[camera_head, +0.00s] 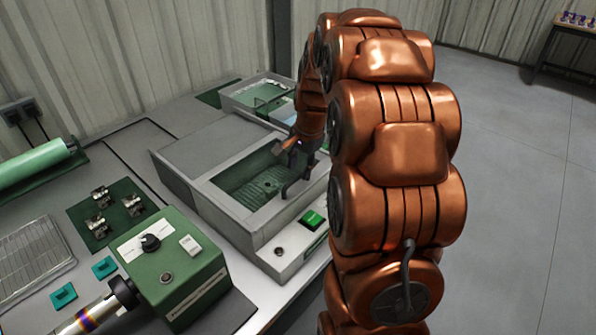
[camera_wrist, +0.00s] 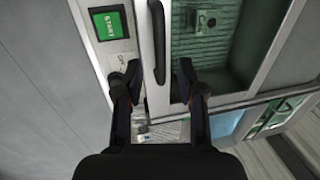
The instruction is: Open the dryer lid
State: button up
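The dryer (camera_head: 236,212) is a pale grey box on the bench in the head view, with a green START button (camera_head: 312,220) on its front panel. Its lid looks closed, with a pale frame (camera_wrist: 144,30) around a window (camera_wrist: 212,45) showing a green interior. A black bar handle (camera_wrist: 158,45) stands on the lid frame in the wrist view. My gripper (camera_wrist: 155,86) is open, its two fingers apart on either side of the handle's near end. I see no clear contact. In the head view, my arm partly hides the dryer's right side.
A green control box (camera_head: 172,275) with a black knob stands left of the dryer. A wire rack (camera_head: 32,258), a green roll (camera_head: 35,165) and small metal parts lie further left. Another tray-like unit (camera_head: 262,97) stands behind the dryer. Open floor (camera_head: 510,190) lies right.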

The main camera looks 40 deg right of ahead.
jog(key=shift+w+a+f, duration=0.1)
jog(key=shift+w+f, duration=0.05)
jog(key=shift+f, duration=0.6)
jog(key=shift+w+f, duration=0.15)
jog(key=shift+f, duration=0.55)
grip_shut()
